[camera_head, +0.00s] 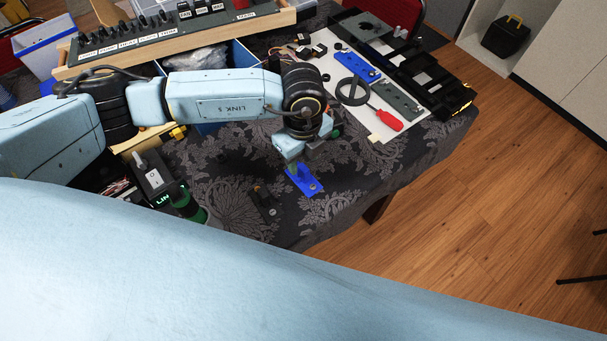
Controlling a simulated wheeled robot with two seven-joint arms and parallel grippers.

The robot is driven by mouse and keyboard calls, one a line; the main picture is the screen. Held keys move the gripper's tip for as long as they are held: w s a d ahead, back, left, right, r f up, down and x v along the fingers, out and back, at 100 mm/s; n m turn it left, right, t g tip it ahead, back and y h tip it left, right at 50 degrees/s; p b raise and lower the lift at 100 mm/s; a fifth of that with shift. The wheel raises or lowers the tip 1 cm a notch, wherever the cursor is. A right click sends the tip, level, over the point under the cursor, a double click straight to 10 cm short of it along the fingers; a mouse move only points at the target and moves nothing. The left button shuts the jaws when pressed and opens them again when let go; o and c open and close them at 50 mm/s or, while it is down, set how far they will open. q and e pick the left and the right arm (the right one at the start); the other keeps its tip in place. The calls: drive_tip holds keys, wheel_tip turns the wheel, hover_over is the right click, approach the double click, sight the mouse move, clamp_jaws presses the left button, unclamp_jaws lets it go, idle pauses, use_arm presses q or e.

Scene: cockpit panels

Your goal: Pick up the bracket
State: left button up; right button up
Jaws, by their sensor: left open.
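A blue bracket (309,187) with a flat base and an upright part lies on the dark patterned cloth near the table's front edge. My left gripper (291,167) comes in from the left and points down right over the bracket. Its jaws are open, and the fingertips are at the bracket's upright part. I cannot tell whether they touch it. The gripper hides the far part of the bracket. My right gripper is not in view.
A small dark part (264,199) lies left of the bracket. A switch panel (150,38) stands at the back left. Cloth right of the bracket is clear.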

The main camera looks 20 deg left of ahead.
sight(304, 168)
use_arm(q)
drive_tip(key=f, duration=0.5)
drive_tip(key=shift+w+f, duration=0.15)
drive_tip(key=shift+w, duration=0.1)
clamp_jaws()
